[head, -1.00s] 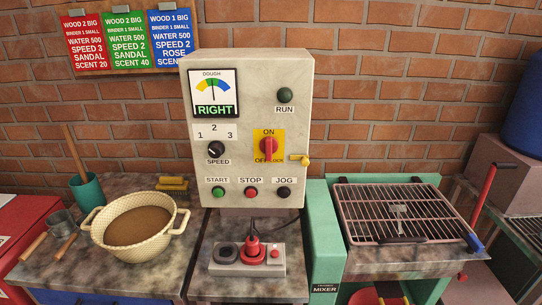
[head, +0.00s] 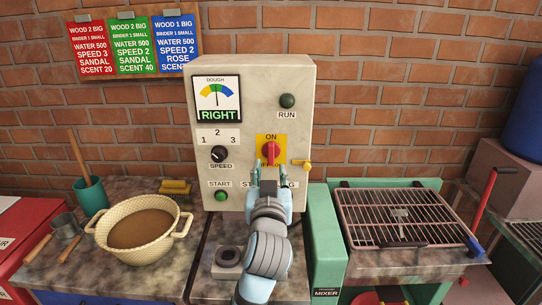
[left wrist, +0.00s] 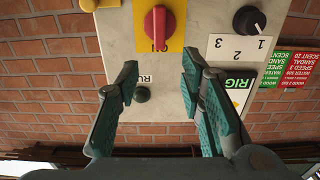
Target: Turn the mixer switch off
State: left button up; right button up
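The mixer switch (head: 271,152) is a red rotary handle on a yellow plate on the pale control box (head: 300,130). Its handle stands upright, toward the ON label above it. In the left wrist view, which is upside down, the red switch handle (left wrist: 157,24) also points at ON. My left gripper (head: 270,172) is in front of the box, just below the switch in the head view. Its two green fingers are apart with nothing between them. The left gripper (left wrist: 160,72) in the wrist view has its fingertips short of the handle. My arm hides the stop and jog buttons.
A yellow lock piece (head: 302,164) sticks out right of the switch. The speed knob (head: 219,154) and green start button (head: 221,196) are to the left. A cream pot (head: 140,230) stands left on the counter, and a wire grill (head: 405,214) is at right.

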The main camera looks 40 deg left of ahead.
aim_at(271, 151)
pick_arm(q)
jog(key=x, duration=1.1)
jog(key=shift+a+f, duration=0.1)
jog(key=shift+f, duration=0.05)
jog(key=shift+w, duration=0.1)
grip_shut()
